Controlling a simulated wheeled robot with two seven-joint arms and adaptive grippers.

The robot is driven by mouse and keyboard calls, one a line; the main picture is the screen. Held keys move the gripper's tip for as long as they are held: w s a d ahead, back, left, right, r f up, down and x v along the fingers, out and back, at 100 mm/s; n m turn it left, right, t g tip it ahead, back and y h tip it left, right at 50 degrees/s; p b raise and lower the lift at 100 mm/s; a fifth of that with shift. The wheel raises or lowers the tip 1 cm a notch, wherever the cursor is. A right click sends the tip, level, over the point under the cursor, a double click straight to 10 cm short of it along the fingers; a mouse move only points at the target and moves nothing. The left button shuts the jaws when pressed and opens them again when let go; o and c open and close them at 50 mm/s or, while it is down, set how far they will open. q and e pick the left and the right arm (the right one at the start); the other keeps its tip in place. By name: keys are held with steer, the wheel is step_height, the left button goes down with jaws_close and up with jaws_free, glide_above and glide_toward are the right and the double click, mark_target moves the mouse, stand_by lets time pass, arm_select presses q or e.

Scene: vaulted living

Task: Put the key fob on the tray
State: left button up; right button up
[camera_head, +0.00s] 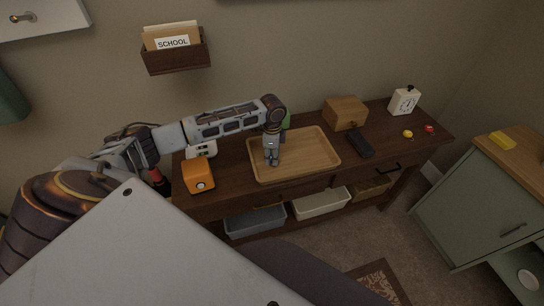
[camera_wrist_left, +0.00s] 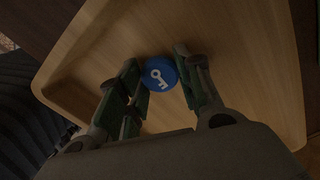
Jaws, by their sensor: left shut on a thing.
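The wooden tray (camera_head: 318,160) lies on the dark wooden desk. My left gripper (camera_head: 271,160) points down over the left part of the tray. In the left wrist view the key fob (camera_wrist_left: 160,74) is a round blue disc with a white key symbol. It sits between the fingertips of my left gripper (camera_wrist_left: 163,78), which is shut on it. The tray (camera_wrist_left: 240,50) lies beneath it in that view. I cannot tell whether the fob touches the tray. The fob is not discernible in the head view. My right gripper is not in view.
An orange box-like object (camera_head: 198,175) stands left of the tray. A wooden box (camera_head: 345,112), a dark case (camera_head: 360,143) and a white clock (camera_head: 404,101) are to the right. A green cabinet (camera_head: 475,205) stands at right.

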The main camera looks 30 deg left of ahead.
arm_select(q)
steer(key=shift+f, duration=0.2)
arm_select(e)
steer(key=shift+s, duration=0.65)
arm_select(q)
steer(key=o, duration=0.9)
steer(key=shift+c, duration=0.2)
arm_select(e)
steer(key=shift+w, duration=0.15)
arm_select(q)
steer(key=shift+r, duration=0.35)
step_height(320, 180, up, 11)
steer(key=shift+r+p, duration=0.2)
steer(key=shift+p, duration=0.1)
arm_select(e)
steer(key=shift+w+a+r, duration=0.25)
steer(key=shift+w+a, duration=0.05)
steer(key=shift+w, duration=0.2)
